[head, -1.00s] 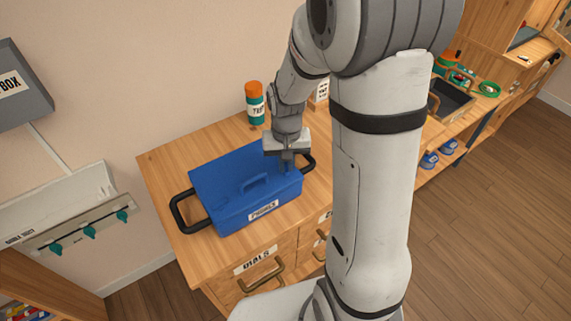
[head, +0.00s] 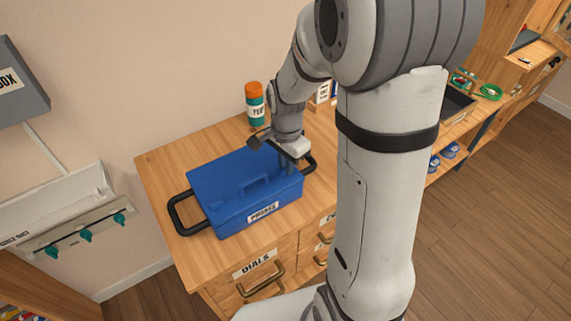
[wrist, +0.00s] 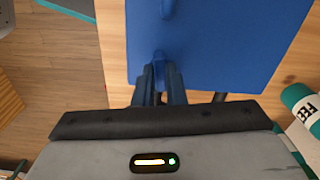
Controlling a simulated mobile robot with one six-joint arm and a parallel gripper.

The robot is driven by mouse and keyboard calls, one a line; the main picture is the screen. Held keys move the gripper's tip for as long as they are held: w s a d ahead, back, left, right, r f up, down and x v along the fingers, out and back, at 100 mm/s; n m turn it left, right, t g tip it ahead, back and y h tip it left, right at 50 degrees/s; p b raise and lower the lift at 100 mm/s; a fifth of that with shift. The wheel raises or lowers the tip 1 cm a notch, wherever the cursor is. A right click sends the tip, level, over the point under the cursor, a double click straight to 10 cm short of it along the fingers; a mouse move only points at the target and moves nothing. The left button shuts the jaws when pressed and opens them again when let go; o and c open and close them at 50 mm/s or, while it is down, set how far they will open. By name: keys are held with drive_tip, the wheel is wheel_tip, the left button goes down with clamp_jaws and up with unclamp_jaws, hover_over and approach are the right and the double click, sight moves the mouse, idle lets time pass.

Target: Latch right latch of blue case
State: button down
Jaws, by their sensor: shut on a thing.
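My gripper (head: 288,168) points down at the case's right end. In the wrist view the blue case (wrist: 225,40) fills the upper middle, and my gripper's fingers (wrist: 159,78) are shut on a small blue piece (wrist: 159,60) at its edge, which looks like the right latch. The fingers and wrist partly hide that latch, so whether it is fastened cannot be told.
Black side handles stick out at the case's left (head: 178,213) and right (head: 309,163) ends. A teal bottle with an orange cap (head: 255,105) stands behind the case. Below are drawers with brass handles (head: 262,284). Bare cabinet top (head: 165,165) lies left of the case.

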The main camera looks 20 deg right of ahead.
drive_tip(key=shift+m, duration=1)
drive_tip(key=c, duration=1.5)
unclamp_jaws()
wheel_tip(320, 180, up, 8)
drive_tip(key=shift+f, duration=0.1)
drive_tip(key=shift+s, duration=0.1)
